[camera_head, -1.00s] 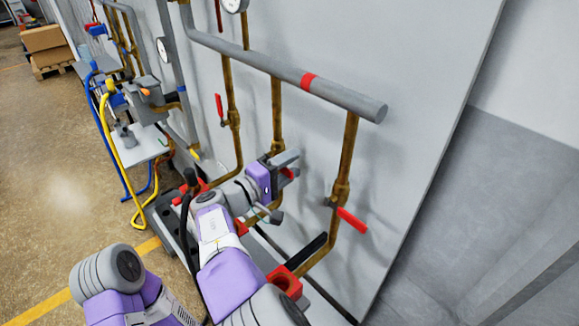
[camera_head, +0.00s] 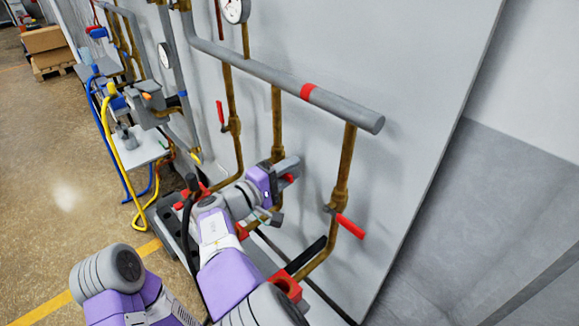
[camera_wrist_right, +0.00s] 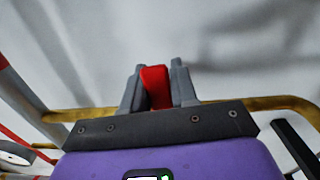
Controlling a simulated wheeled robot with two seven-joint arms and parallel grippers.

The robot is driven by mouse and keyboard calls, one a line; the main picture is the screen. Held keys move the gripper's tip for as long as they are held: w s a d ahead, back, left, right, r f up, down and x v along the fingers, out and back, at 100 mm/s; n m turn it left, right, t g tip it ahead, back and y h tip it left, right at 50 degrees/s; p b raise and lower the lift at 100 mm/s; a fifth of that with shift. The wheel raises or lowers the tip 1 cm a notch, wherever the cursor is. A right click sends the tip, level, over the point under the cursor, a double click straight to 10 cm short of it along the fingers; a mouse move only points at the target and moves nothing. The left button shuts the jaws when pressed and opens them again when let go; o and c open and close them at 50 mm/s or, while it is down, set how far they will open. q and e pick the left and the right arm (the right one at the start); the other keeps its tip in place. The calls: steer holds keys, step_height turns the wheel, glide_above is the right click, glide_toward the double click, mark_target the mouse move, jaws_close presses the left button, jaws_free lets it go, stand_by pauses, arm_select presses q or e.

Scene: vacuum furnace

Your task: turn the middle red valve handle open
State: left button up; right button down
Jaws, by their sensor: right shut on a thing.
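The middle red valve handle (camera_head: 287,178) is on the middle brass pipe and is largely hidden by my right gripper (camera_head: 286,170) in the head view. In the right wrist view the red handle (camera_wrist_right: 155,86) stands between the two grey fingers of my right gripper (camera_wrist_right: 159,84), which is shut on it. The valve body behind the gripper is mostly hidden. My left gripper is not in view.
A left red handle (camera_head: 220,111) points up along its pipe. A right red handle (camera_head: 350,226) slants down to the right. A grey horizontal pipe (camera_head: 250,66) runs above. A red block (camera_head: 285,284) sits low near the wall.

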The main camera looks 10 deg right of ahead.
steer(key=shift+w+a+r+n+p, duration=0.15)
steer(key=shift+r+n+p, duration=0.4)
steer(key=shift+n+p, duration=0.9)
steer(key=shift+w+a+r+n+p, duration=0.15)
steer(key=shift+r+n+p, duration=0.4)
steer(key=shift+p, duration=1.55)
steer(key=shift+w+a+r+n+p, duration=0.15)
steer(key=shift+r+n+p, duration=0.35)
steer(key=shift+n+p, duration=0.95)
steer(key=shift+d+m+p, duration=0.1)
steer(key=shift+m+p, duration=0.25)
steer(key=c, duration=1)
jaws_free()
steer(key=shift+o, duration=0.2)
steer(key=v, duration=0.7)
steer(key=shift+a, duration=0.25)
steer(key=shift+s, duration=0.15)
